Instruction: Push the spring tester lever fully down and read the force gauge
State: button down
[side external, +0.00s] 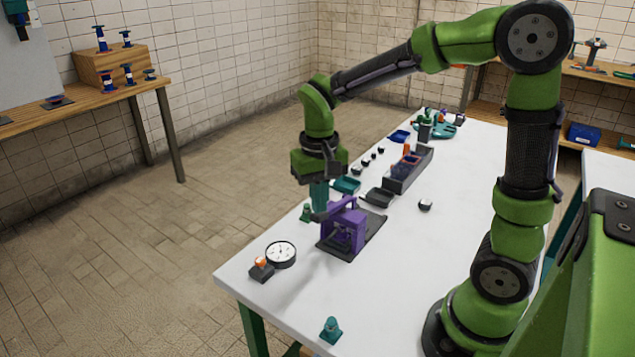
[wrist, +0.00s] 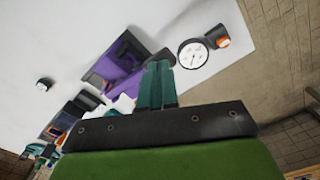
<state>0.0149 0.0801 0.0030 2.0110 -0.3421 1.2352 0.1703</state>
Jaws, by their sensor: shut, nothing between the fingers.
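The purple spring tester (side external: 346,232) stands on a dark base plate near the left edge of the white table. Its purple lever (side external: 336,207) slopes across the top, with its left end by my fingers. My gripper (side external: 319,207) is shut and empty, pointing down beside that end; I cannot tell if they touch. In the wrist view the teal fingers (wrist: 158,68) are together, with the purple tester (wrist: 118,68) just left of them. The round white gauge (side external: 281,254) lies nearer the front; it also shows in the wrist view (wrist: 193,54). Its reading is too small to make out.
A dark block with an orange top (side external: 262,269) sits beside the gauge. A teal piece (side external: 331,330) stands at the front edge and a green one (side external: 306,213) near my gripper. Trays (side external: 379,198) and a long dark bin (side external: 408,170) lie behind. The table's right middle is mostly clear.

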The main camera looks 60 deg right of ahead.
notch_tip(320, 180, down, 6)
jog(key=shift+f, duration=0.15)
dwell(1.5)
dwell(0.3)
jog(key=shift+r, duration=6.05)
jog(key=shift+w, duration=0.1)
jog(key=shift+f, duration=0.3)
jog(key=s+a+r+n+t+y, duration=0.1)
jog(key=s+a+t, duration=0.1)
jog(key=s, duration=0.3)
jog(key=s+a+r+n+t+y, duration=0.1)
jog(key=s+r+t, duration=0.1)
jog(key=s+t, duration=0.3)
jog(key=shift+a, duration=0.35)
